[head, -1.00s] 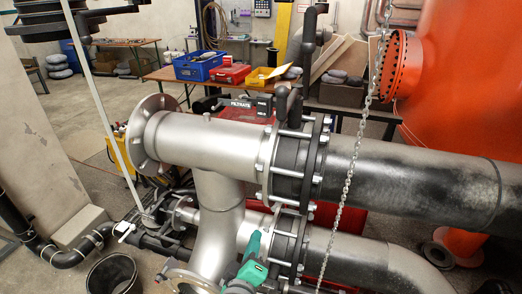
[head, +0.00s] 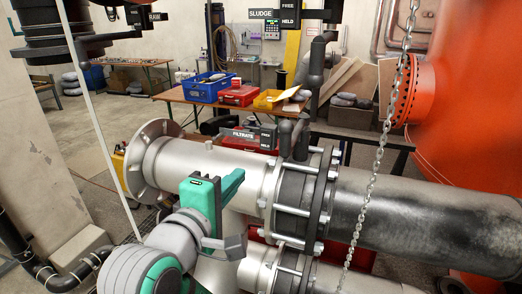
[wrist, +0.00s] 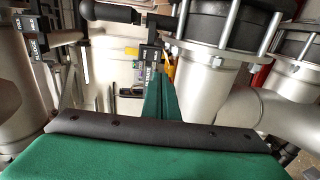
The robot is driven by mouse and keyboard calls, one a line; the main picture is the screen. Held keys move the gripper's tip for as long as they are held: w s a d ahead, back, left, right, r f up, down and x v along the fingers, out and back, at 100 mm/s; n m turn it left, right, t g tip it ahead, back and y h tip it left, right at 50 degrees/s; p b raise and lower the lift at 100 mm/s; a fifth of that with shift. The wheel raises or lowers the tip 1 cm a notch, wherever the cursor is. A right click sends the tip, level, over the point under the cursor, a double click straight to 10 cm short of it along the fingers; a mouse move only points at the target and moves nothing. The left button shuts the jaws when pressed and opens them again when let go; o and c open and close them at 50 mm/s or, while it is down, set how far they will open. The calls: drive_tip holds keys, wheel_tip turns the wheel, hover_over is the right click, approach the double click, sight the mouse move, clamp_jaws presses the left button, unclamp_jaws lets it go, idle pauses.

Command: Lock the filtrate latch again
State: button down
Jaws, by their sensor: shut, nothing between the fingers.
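The filtrate label (head: 243,134) and its small FREE/HELD plate (head: 266,138) stand above the upper silver pipe. Beside them on the right is a dark upright latch handle (head: 285,136), with another dark post close to it. I cannot tell whether the latch stands at FREE or HELD. My gripper (head: 235,180) is teal, shut and empty, in front of the silver pipe, lower left of the handle and apart from it in the picture. In the wrist view my gripper (wrist: 160,90) points away; a black-gripped lever (wrist: 110,13) lies beyond it at top left.
The upper silver pipe (head: 175,165) and bolted flange (head: 318,195) fill the middle. A chain (head: 372,175) hangs to the right, before the orange tank (head: 455,90). A pale rod (head: 88,110) slants at left. A table with a blue crate (head: 207,90) stands behind.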

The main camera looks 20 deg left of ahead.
approach(265, 148)
drive_tip(key=w, duration=0.6)
drive_tip(key=shift+w+f, duration=0.25)
drive_tip(key=shift+f, duration=0.1)
idle(0.4)
